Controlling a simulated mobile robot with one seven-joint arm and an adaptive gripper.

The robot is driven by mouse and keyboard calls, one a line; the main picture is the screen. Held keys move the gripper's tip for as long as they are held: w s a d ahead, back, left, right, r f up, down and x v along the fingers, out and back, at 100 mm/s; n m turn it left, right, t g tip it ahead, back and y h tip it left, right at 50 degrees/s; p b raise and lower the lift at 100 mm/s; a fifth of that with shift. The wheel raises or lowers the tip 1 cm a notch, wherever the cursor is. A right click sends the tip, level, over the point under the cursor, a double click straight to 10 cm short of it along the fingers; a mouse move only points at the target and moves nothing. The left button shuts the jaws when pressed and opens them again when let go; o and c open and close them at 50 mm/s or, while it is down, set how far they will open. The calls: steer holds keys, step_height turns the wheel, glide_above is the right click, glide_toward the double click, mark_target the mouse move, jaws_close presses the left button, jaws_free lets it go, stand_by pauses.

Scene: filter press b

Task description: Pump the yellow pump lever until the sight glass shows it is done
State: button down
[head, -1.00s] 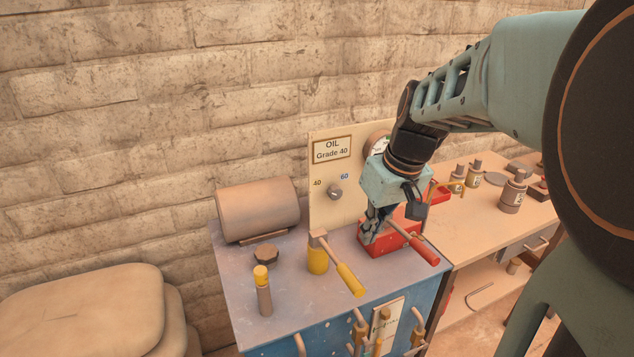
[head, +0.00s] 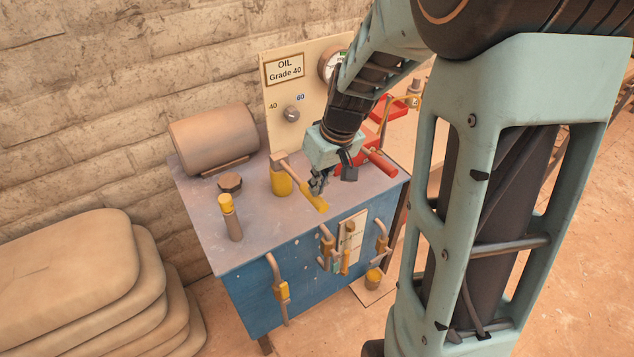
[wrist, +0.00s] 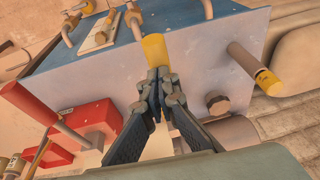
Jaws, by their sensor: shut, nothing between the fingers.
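The yellow pump lever (head: 311,201) slants down toward the bench front from its yellow pump body (head: 281,183); its yellow grip shows in the wrist view (wrist: 154,47). My gripper (head: 318,187) is shut and empty, right beside the yellow grip; in the wrist view its fingertips (wrist: 160,76) overlap the grip's lower end. I cannot tell whether they touch. An upright tube with a yellow upper part (head: 231,218) stands at the bench's front left and shows in the wrist view (wrist: 263,74); it may be the sight glass, but no level is readable.
The red pump's lever (head: 379,163) lies just right of my gripper, its red body partly hidden. An oil panel (head: 285,95) with a knob and gauge stands behind. A tank (head: 213,140) and hex cap (head: 230,183) are left. Pipes with yellow handles line the blue front.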

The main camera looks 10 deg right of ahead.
step_height(320, 180, down, 9)
steer(key=s+b, duration=0.1)
steer(key=b, duration=0.8)
steer(key=shift+b, duration=0.4)
steer(key=shift+s+d+f, duration=0.1)
